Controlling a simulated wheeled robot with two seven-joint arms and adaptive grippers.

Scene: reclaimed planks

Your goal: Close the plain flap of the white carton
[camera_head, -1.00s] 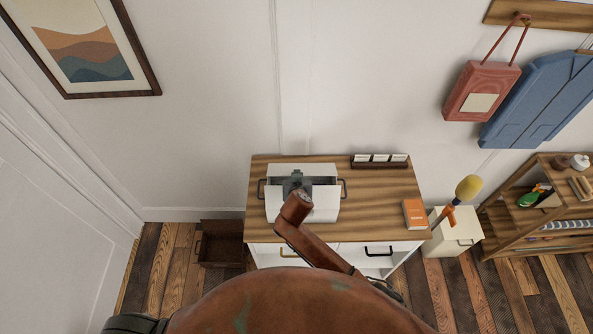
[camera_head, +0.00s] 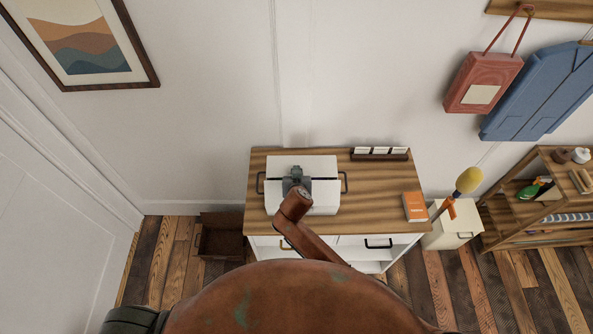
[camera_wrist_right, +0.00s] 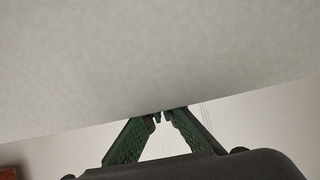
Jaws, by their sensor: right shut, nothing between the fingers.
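The white carton (camera_head: 320,203) stands on the wooden top of the cabinet, with a dark handle on each side. Its far white flap (camera_head: 308,164) lies across the back half of the top, and only a thin dark line shows between it and the near white part. I cannot tell any marking on the flaps. My right gripper (camera_head: 296,172) is over the middle of the carton, its tips at the far flap. In the right wrist view its green fingers (camera_wrist_right: 164,116) are shut and empty, at the edge of a broad pale panel (camera_wrist_right: 140,60). My left gripper is not in view.
On the cabinet top (camera_head: 375,190) are an orange book (camera_head: 414,206) at the right and a dark card holder (camera_head: 380,154) at the back. A brown open box (camera_head: 220,240) is on the floor at left.

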